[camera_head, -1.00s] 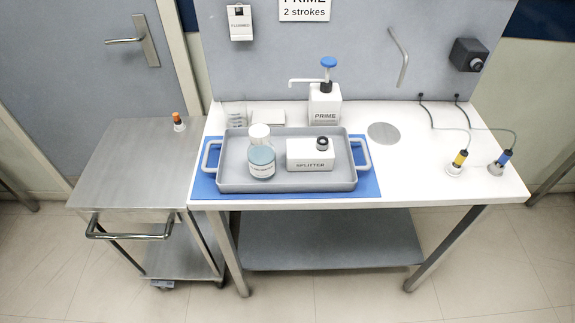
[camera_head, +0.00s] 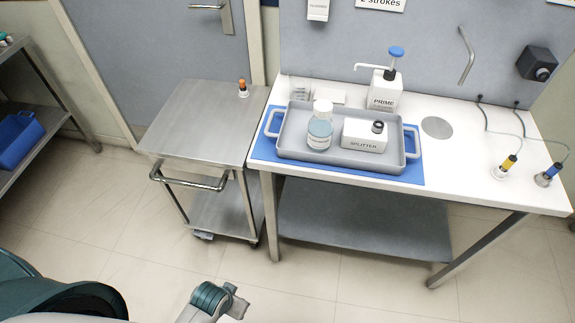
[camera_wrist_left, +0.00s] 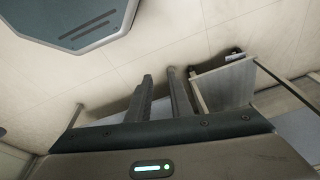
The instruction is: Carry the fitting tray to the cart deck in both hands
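The grey fitting tray (camera_head: 340,167) sits on a blue mat (camera_head: 262,150) on the white bench, with a handle at each end. It holds a white-capped bottle (camera_head: 319,133) with bluish contents and a white block labelled SPLITTER (camera_head: 363,137). The bare metal cart deck (camera_head: 200,120) is left of the bench. In the left wrist view my left gripper (camera_wrist_left: 160,74) is empty over the floor, its fingers a little apart. Parts of my arm show low in the head view, well away from the tray. My right gripper is out of view.
An orange-capped vial (camera_head: 243,89) stands at the cart deck's back right corner. The cart's push handle (camera_head: 190,184) faces front. A PRIME pump bottle (camera_head: 384,92) stands behind the tray. Cabled plugs (camera_head: 503,168) are at the bench's right. A shelf with a blue bin (camera_head: 17,140) is far left.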

